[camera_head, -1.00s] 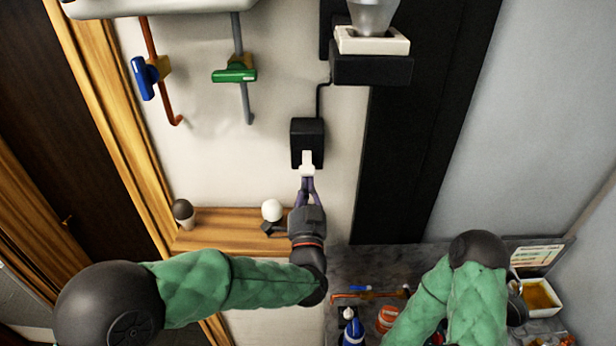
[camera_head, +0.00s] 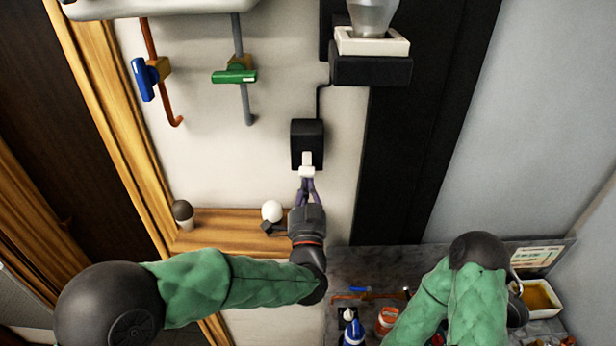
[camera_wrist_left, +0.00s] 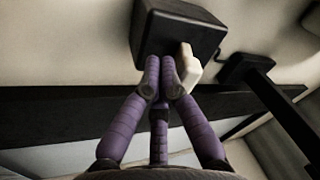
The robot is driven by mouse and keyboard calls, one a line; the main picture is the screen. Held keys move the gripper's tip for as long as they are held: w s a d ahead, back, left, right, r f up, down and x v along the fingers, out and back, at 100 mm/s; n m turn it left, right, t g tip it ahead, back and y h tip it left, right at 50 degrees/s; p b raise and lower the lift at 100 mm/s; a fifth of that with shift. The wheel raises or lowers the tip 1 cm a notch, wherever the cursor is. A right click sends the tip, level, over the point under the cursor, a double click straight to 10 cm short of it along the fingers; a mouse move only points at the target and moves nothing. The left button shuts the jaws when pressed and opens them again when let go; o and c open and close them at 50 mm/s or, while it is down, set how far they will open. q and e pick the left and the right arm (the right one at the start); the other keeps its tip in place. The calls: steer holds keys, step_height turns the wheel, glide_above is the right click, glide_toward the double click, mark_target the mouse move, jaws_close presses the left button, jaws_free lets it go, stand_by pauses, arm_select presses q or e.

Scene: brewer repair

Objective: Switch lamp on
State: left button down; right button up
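A black switch box (camera_head: 307,135) is fixed to the wall, with a white lever (camera_head: 307,163) on its lower front. A cable runs from the box up to a black bracket (camera_head: 370,70) that carries a white square holder and a clear glass piece (camera_head: 373,14), which looks unlit. My left gripper (camera_head: 307,182) is just below the lever. In the left wrist view its purple fingertips (camera_wrist_left: 160,65) are together, with the white lever (camera_wrist_left: 188,67) right beside them, seemingly touching. Nothing shows between the fingers. My right arm is at the lower right; its gripper is not visible.
A wooden shelf (camera_head: 222,238) below holds a white ball (camera_head: 272,210) and a dark-topped cup (camera_head: 183,212). Pipes with a blue valve handle (camera_head: 142,80) and a green one (camera_head: 234,76) are at upper left. A cluttered counter (camera_head: 370,262) lies below right.

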arm_select(q)
steer(key=shift+r+p, duration=0.8)
steer(key=shift+r, duration=0.75)
steer(key=shift+s+f, duration=0.1)
steer(key=shift+s+f+b, duration=0.15)
steer(key=shift+s+b, duration=0.1)
steer(key=shift+b, duration=0.05)
steer(key=shift+b+v, duration=0.55)
steer(key=shift+v, duration=0.7)
glide_toward(307, 176)
steer(key=shift+r, duration=0.9)
